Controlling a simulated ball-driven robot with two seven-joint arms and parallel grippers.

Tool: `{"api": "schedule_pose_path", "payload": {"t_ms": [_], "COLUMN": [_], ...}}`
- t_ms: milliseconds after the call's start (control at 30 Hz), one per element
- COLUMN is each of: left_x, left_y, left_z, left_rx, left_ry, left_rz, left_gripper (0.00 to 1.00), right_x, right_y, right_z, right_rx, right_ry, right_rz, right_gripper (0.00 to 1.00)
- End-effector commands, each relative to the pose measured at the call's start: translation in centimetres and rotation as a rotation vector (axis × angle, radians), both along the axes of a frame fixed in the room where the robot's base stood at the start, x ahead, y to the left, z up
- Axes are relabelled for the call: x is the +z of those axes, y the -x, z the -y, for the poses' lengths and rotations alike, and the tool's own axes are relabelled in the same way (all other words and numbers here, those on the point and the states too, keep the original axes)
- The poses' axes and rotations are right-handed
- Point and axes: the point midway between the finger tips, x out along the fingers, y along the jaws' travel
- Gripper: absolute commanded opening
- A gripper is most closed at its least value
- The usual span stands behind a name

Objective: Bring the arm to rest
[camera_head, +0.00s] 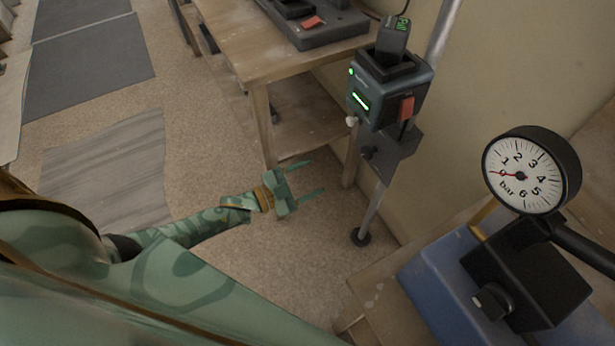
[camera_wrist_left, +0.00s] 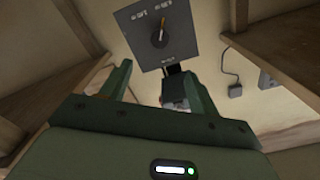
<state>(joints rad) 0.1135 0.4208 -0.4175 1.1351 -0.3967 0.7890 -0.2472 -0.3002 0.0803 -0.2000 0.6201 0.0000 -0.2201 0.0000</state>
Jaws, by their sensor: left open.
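My left arm reaches in from the left in the head view. Its green left gripper (camera_head: 306,178) is open, with nothing between the two fingers. It hangs over the floor, in front of a wooden table and apart from it. In the left wrist view the open fingers of the left gripper (camera_wrist_left: 160,85) point toward a grey plate with a dial pointer (camera_wrist_left: 158,32), which is beyond the fingertips. My right gripper does not show in either view.
A wooden table (camera_head: 240,45) stands at the back. A metal pole (camera_head: 372,208) carries a box with green lights (camera_head: 385,88). At the right, a pressure gauge (camera_head: 525,172) stands by a blue case (camera_head: 430,290). Grey sheets (camera_head: 105,170) lie on the floor.

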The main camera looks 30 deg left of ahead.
Motion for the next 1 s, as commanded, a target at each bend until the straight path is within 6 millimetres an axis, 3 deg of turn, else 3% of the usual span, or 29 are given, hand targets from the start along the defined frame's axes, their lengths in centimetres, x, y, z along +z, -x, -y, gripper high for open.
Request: {"api": "schedule_pose_path", "payload": {"t_ms": [467,567,633,767,900,1000], "left_x": [-0.4,-3.0,-6.6,-14.8,-22.0,-25.8], "left_y": [-0.1,-0.3,0.2,5.3,14.1,21.4], "left_z": [-0.1,-1.7,-3.9,-7.2,-8.9,-9.1], "left_rx": [0.008,0.075,0.167,0.342,0.48,0.553], "left_ry": [-0.009,-0.067,-0.118,-0.182,-0.231,-0.258], "left_rz": [-0.021,-0.117,-0.242,-0.534,-0.834,-1.033], "left_gripper": [0.61,0.61,0.61,0.61,0.61,0.61], "right_x": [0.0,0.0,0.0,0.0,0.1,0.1], "right_y": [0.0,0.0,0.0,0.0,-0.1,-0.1], "right_z": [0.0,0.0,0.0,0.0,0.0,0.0], "right_rx": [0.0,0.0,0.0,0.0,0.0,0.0], "right_ry": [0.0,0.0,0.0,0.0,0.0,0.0], "right_rz": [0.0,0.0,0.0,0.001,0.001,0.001], "right_gripper": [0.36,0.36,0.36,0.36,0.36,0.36]}}
